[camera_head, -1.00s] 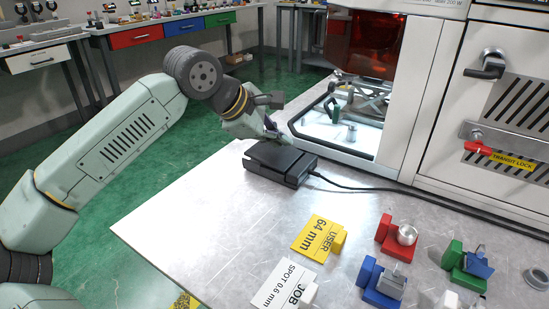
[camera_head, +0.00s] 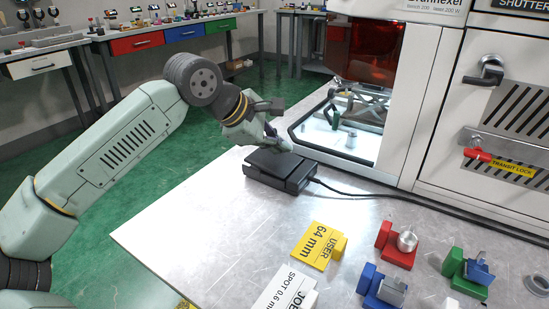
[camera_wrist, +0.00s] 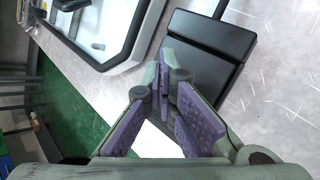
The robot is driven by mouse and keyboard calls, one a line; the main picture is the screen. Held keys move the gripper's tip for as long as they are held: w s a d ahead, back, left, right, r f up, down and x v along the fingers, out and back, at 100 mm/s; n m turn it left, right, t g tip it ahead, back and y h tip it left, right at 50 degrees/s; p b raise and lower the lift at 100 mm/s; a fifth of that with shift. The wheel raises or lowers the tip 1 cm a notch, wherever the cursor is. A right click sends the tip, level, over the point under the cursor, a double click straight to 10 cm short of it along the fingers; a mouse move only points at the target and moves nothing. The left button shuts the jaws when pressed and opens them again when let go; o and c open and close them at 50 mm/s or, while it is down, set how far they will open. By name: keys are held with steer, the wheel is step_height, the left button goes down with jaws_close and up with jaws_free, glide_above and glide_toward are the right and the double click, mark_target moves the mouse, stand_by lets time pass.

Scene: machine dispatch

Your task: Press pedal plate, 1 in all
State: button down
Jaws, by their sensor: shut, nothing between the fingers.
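The pedal is a black box with a flat pedal plate (camera_head: 276,162) on top, standing on the light worktable near its back left edge. My gripper (camera_head: 281,142) is shut and empty, above the far edge of the pedal. In the wrist view my gripper (camera_wrist: 166,70) shows purple finger pads with the tips together. I cannot tell whether the fingertips touch the plate.
A machine with a lit chamber (camera_head: 340,125) stands just behind the pedal. A black cable (camera_head: 400,196) runs right from the pedal. A yellow card (camera_head: 319,245), a white card (camera_head: 284,288) and red (camera_head: 396,246), blue and green holders occupy the front right. The table's left front is bare.

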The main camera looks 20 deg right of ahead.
mark_target(280, 162)
stand_by(0.3)
steer(key=shift+f+b, duration=0.45)
steer(key=shift+b, duration=0.1)
steer(key=shift+w+a+f+b, duration=0.1)
steer(key=shift+f+b, duration=0.5)
steer(key=shift+f, duration=0.1)
stand_by(0.6)
steer(key=shift+r, duration=0.1)
steer(key=shift+r+p, duration=0.6)
steer(key=shift+r, duration=0.4)
steer(key=shift+s+d+r+p, duration=0.15)
steer(key=shift+r+p, duration=0.6)
steer(key=shift+r, duration=0.55)
steer(key=shift+s+d+r+p, duration=0.15)
steer(key=shift+r+p, duration=0.6)
steer(key=shift+r, duration=0.5)
